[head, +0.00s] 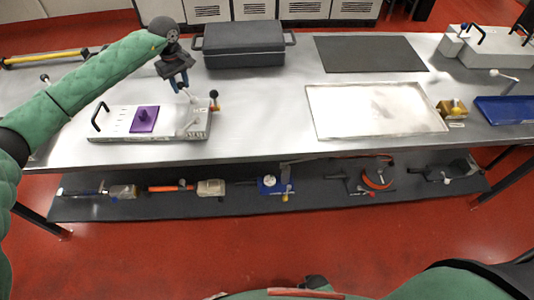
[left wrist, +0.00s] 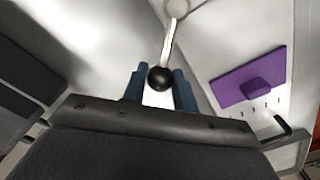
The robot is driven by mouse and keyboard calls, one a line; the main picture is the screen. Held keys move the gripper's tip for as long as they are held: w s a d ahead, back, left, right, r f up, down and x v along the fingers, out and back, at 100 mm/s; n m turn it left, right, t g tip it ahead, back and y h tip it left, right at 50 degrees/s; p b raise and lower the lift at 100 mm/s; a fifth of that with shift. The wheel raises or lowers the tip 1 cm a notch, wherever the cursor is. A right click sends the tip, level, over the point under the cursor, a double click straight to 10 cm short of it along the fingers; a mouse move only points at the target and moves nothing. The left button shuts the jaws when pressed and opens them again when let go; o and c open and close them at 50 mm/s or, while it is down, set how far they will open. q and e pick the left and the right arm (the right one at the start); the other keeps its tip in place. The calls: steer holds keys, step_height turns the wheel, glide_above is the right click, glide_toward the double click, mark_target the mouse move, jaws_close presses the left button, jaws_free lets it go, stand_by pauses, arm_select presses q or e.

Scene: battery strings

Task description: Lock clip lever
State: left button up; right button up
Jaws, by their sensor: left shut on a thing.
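The clip lever is a thin pale rod (left wrist: 167,42) with a black ball knob (left wrist: 160,78) at its end, seen in the left wrist view. My left gripper (left wrist: 156,88) has its two blue fingers shut around the knob. In the head view my left gripper (head: 181,86) points down over the right part of a white fixture board (head: 113,122), and it hides the knob. The board carries a purple plate (head: 145,119) with a raised block; this plate also shows in the left wrist view (left wrist: 235,82). My right gripper is not in view.
A black handle (head: 98,116) stands at the board's left end, and a black-tipped post (head: 214,97) at its right. A dark case (head: 244,45) is behind. A metal tray (head: 375,110) and dark mat (head: 370,54) lie right. The table between board and tray is clear.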

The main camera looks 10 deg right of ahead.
arm_select(q)
steer(key=shift+d, duration=0.1)
stand_by(0.4)
steer(key=shift+w+d+f+m+b, duration=0.1)
steer(key=shift+w+d+m+b, duration=0.15)
steer(key=shift+m+b, duration=0.4)
steer(key=shift+w+d+m+b, duration=0.15)
steer(key=shift+d+m+b, duration=0.15)
steer(key=shift+m+b, duration=0.35)
steer(key=shift+d+b, duration=0.1)
steer(key=shift+b, duration=0.2)
steer(key=shift+w, duration=0.1)
steer(key=shift+w+d+m+b, duration=0.15)
steer(key=shift+d+m+b, duration=0.4)
steer(key=shift+m+b, duration=0.45)
steer(key=shift+d+m, duration=0.15)
steer(key=shift+m, duration=0.25)
